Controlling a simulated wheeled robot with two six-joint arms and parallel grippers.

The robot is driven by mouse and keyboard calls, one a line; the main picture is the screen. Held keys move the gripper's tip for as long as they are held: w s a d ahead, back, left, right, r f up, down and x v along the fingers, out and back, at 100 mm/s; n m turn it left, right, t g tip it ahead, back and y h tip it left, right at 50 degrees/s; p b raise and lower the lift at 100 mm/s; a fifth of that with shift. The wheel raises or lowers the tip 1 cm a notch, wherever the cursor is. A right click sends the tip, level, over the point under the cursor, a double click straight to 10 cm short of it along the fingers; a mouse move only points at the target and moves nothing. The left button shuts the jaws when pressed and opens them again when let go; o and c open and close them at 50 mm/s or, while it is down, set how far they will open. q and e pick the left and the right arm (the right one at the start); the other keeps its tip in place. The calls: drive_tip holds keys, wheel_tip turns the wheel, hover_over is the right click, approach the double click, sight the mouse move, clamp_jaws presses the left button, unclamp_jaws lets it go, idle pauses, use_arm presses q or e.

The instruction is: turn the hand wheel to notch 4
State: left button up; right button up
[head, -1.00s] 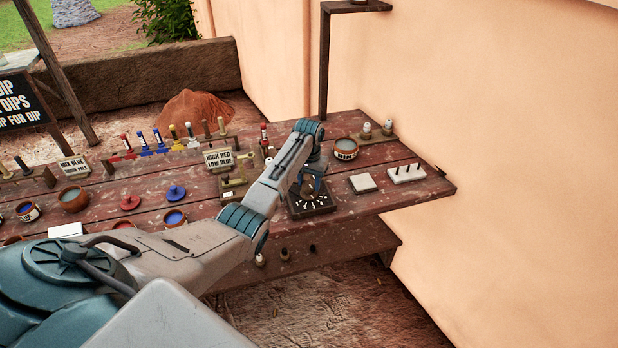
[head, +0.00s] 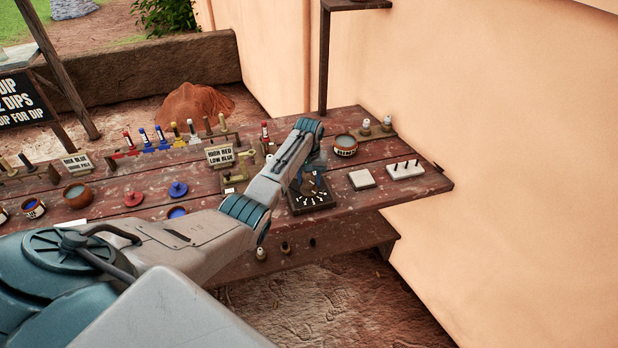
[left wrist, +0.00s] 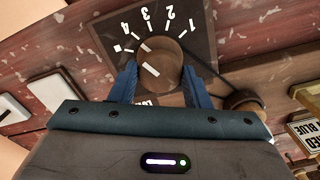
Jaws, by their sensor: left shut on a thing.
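The hand wheel (left wrist: 165,58) is a round brown knob with white marks, on a dark plate (left wrist: 203,35) with white ticks, numbers and a small white square. My left gripper (left wrist: 158,75) is shut on the wheel, one blue finger on each side. In the left wrist view the wheel's white marks lie toward the upper left, roughly toward the 4 and the square; I cannot tell the exact notch. In the head view the dark plate (head: 325,204) lies near the table's front edge, with my left gripper (head: 311,186) over it hiding the wheel. My right gripper is out of view.
A bowl (head: 345,146) stands behind the plate. A pale block (head: 361,180) and a white pegged block (head: 405,172) lie to its right. A sign (head: 219,156) and small brass fixture stand left. Pots, discs and colored handles fill the table's left. The wall bounds the right.

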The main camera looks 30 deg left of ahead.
sight(309, 180)
use_arm(q)
drive_tip(key=o, duration=1)
drive_tip(key=shift+c, duration=0.2)
drive_tip(key=shift+r, duration=0.1)
wheel_tip(309, 180, up, 11)
drive_tip(key=b, duration=0.2)
drive_tip(key=shift+b, duration=0.4)
